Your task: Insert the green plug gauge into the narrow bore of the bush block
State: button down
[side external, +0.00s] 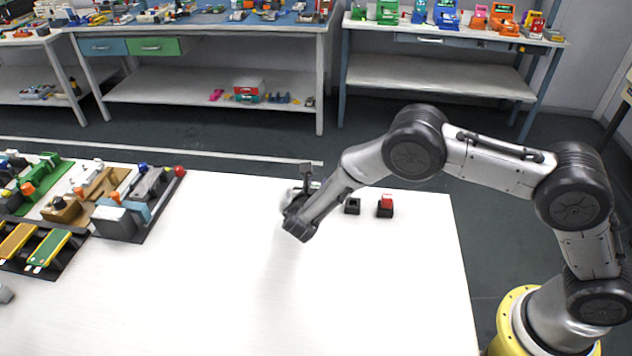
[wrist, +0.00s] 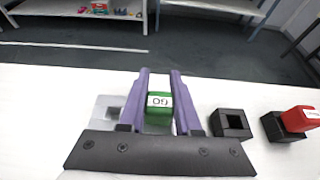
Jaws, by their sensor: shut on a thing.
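My gripper (wrist: 160,74) has purple fingers, shut on the green plug gauge (wrist: 159,106), whose top label reads "GO" in the wrist view. A light grey block (wrist: 103,108) with a dark opening, seemingly the bush block, shows just left of the fingers. The fingers and gauge hide much of it. The gauge's lower end is hidden, so I cannot tell whether it touches the block or is in a bore. In the side external view my wrist hides the gauge, and the block cannot be made out clearly.
An empty black square holder (wrist: 232,124) stands right of my gripper. Beside it a second black holder (wrist: 281,128) carries a red gauge (wrist: 302,119). Fixtures with coloured parts (side external: 120,205) fill the table's left side. The white table's front (side external: 200,300) is clear.

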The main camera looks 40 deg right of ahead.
jog(key=shift+f, duration=0.15)
jog(key=c, duration=0.5)
grip_release()
jog(key=v, duration=1.3)
jog(key=shift+s+a, duration=0.3)
